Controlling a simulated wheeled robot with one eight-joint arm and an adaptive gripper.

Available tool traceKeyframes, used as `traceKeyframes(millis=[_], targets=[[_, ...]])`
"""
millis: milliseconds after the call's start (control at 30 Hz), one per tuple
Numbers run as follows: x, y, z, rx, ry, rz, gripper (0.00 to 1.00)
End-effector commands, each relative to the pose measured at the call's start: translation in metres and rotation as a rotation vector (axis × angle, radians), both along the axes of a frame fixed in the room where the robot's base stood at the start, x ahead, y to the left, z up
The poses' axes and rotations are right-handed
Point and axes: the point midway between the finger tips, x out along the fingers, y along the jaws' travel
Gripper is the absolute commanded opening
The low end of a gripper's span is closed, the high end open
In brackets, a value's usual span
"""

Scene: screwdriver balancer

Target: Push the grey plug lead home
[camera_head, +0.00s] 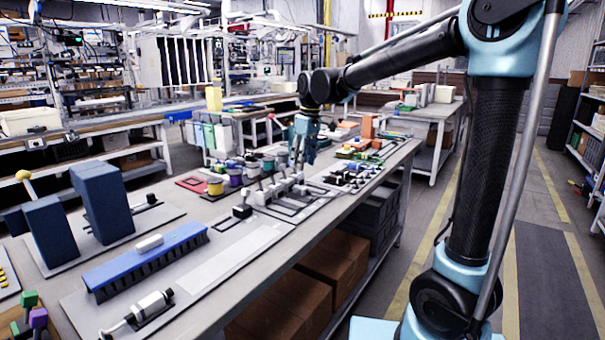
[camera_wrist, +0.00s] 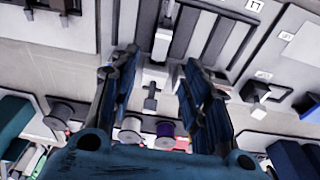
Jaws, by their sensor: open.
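My gripper (camera_wrist: 158,88) is open and empty in the wrist view, its two blue fingers spread apart. Between the fingers is a small dark grey piece (camera_wrist: 150,102), which may be the grey plug lead. Beyond it, a pale grey connector (camera_wrist: 162,44) with a thin rod lies along a panel of dark slots. I cannot tell whether the plug sits in a socket. In the head view my gripper (camera_head: 303,140) points down over the bench, above a row of small grey and white connectors (camera_head: 283,188). The plug cannot be singled out there.
Coloured wire spools (camera_head: 216,186) stand beside the connectors; spools (camera_wrist: 131,128) also show in the wrist view. A blue slotted bar (camera_head: 145,260) and two tall blue blocks (camera_head: 102,202) are at the bench's near left. A bare pale strip (camera_head: 235,255) lies along the bench front.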

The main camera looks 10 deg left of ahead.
Motion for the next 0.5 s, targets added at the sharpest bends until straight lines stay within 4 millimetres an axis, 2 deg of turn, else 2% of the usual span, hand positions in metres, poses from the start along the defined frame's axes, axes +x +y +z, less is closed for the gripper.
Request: traceKeyframes(millis=[200,500], targets=[[-0.001,-0.003,0.018,0.000,0.000,0.000,0.43],[-0.001,-0.003,0.020,0.000,0.000,0.000,0.43]])
